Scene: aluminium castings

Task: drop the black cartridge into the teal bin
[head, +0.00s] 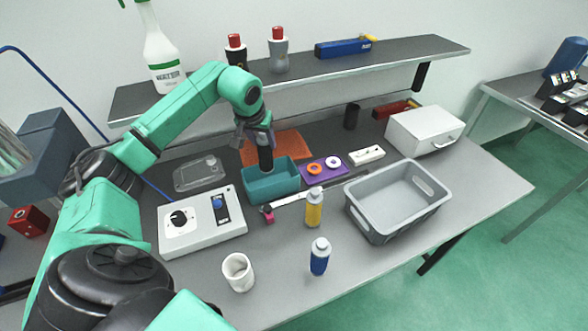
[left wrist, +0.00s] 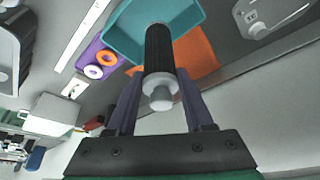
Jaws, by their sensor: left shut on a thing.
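The black cartridge (head: 266,157) is upright in my left gripper (head: 261,137), which is shut on its upper part. Its lower end is over the teal bin (head: 272,186) in the head view, and I cannot tell whether it is below the rim. In the left wrist view the black cartridge (left wrist: 159,50) sits between the fingers of the left gripper (left wrist: 158,92), with a pale round end towards the camera. The teal bin (left wrist: 128,28) lies beyond its far end. My right gripper is not in view.
An orange mat (head: 290,144) lies behind the bin. A purple holder (head: 324,171) with rings is to its right, a white control box (head: 200,222) to its left. A yellow bottle (head: 314,208) and grey crate (head: 398,200) stand in front and right. A shelf (head: 300,72) runs behind.

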